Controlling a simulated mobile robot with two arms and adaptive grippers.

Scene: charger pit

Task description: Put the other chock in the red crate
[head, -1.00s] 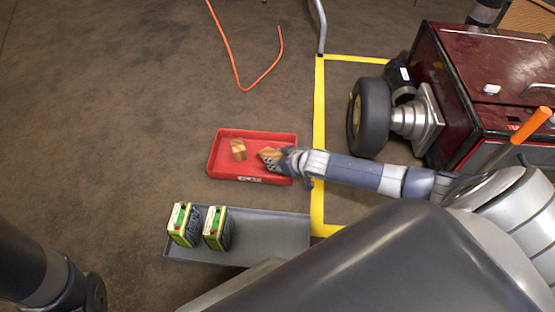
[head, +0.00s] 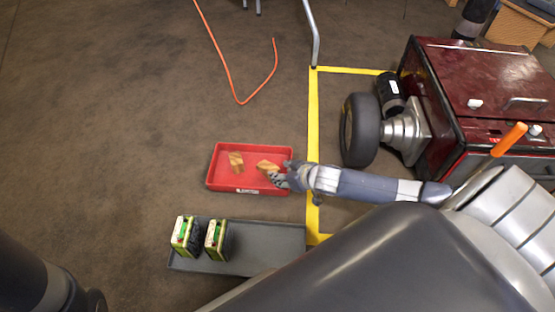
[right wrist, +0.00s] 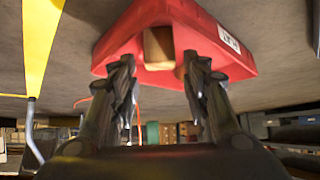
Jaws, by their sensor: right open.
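The red crate (head: 214,182) stands on the floor in the middle of the head view. Two wooden chocks lie in it: one chock (head: 236,162) on the left, the other chock (head: 267,166) on the right. My right gripper (head: 275,177) is at the crate's right end, beside the right chock. In the right wrist view the red crate (right wrist: 128,35) is ahead, with one wooden chock (right wrist: 158,47) visible. The open fingers of the right gripper (right wrist: 158,75) stand apart with a gap between them and hold nothing. My left gripper is out of view.
A grey tray (head: 270,245) with two green-and-black boxes (head: 183,237) lies below the crate. Yellow floor tape (head: 313,120) runs past its right side. A dark red vehicle (head: 460,90) with a wheel (head: 360,130) is at right. An orange cable (head: 238,95) lies above; the left floor is clear.

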